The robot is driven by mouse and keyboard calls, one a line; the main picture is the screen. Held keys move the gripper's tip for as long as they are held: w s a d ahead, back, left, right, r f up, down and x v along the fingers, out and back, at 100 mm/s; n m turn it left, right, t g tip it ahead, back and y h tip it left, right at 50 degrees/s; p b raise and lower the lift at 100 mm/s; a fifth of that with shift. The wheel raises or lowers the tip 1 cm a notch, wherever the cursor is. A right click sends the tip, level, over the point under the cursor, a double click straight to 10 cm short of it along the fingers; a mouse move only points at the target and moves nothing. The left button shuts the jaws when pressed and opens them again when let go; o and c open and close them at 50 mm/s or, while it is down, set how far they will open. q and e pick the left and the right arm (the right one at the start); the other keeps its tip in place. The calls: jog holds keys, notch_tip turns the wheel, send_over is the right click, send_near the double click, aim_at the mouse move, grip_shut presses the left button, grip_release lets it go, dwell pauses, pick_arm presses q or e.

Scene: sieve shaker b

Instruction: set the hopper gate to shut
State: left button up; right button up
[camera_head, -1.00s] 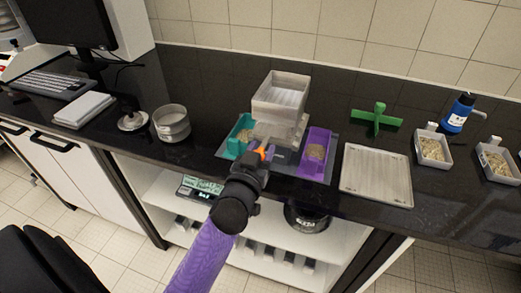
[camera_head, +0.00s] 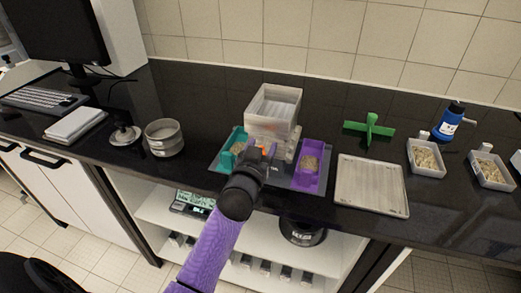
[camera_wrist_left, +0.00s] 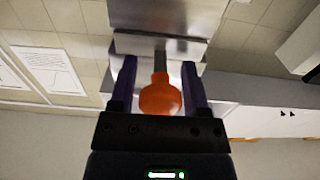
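The hopper (camera_head: 273,104) is a pale grey open-topped box on a stand at the back of the counter. Its orange gate knob (camera_wrist_left: 161,97) is in the left wrist view, on a grey metal stem, between the two purple fingers of my left gripper (camera_wrist_left: 159,88). The fingers are spread on either side of the knob, with a thin gap visible at its left. In the head view my left gripper (camera_head: 262,153) is in front of the hopper stand and hides much of its lower front. My right gripper is not in view.
A teal bin (camera_head: 230,150) and a purple bin (camera_head: 310,167), both with grains, flank the hopper stand on a grey tray (camera_head: 284,181). A round sieve (camera_head: 163,138) stands left. A flat pan (camera_head: 371,186), a green cross (camera_head: 369,131) and grain containers (camera_head: 426,157) are right.

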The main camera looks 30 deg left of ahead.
pick_arm(q)
jog(key=shift+o, duration=0.9)
jog(key=shift+w, duration=0.1)
jog(key=p+v, duration=0.1)
jog(key=v, duration=0.9)
jog(key=shift+p, duration=0.35)
jog(key=shift+a, duration=0.1)
